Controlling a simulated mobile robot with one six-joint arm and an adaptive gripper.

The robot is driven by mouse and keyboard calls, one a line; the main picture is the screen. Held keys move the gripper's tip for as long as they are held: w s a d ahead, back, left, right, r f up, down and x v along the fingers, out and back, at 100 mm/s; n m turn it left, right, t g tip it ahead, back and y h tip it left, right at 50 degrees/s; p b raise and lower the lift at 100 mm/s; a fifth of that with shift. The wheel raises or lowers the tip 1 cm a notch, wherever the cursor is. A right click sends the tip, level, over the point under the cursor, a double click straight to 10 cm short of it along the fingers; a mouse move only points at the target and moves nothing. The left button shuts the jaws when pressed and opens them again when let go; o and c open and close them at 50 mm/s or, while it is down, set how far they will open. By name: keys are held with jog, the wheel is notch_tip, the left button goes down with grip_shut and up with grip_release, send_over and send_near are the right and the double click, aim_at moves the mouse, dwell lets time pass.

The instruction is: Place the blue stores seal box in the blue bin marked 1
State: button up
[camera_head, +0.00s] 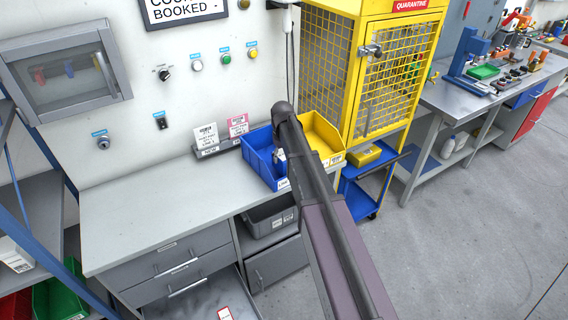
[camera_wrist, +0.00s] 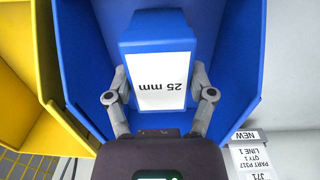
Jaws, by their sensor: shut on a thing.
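The blue seal box (camera_wrist: 158,30) fills the middle of the wrist view, with a white label reading 25 mm. My gripper (camera_wrist: 159,85) is shut on it, one finger on each side. The blue bin (camera_wrist: 71,50) surrounds the box in the wrist view, with its walls to both sides; how deep the box sits cannot be told. In the head view the blue bin (camera_head: 256,160) stands at the right end of the grey counter, and my arm covers part of it. Its marking is too small to read there.
A yellow bin (camera_head: 322,138) stands right beside the blue one. Label cards (camera_head: 206,138) stand left of it on the counter. The yellow mesh quarantine cabinet (camera_head: 385,80) rises close behind on the right. The counter's left part (camera_head: 130,215) is clear. A lower drawer stands open.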

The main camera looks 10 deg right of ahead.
aim_at(283, 154)
jog(key=shift+f+b, duration=0.85)
jog(key=shift+f, duration=0.3)
jog(key=shift+f, duration=0.2)
jog(key=o, duration=1.1)
jog(key=shift+r, duration=0.1)
jog(key=shift+r, duration=0.2)
notch_tip(283, 154, up, 12)
jog(key=p, duration=1.2)
jog(key=shift+f, duration=0.1)
jog(key=s+m, duration=0.4)
jog(key=s, duration=2.2)
jog(key=shift+a+m, duration=0.3)
jog(key=shift+a, duration=0.15)
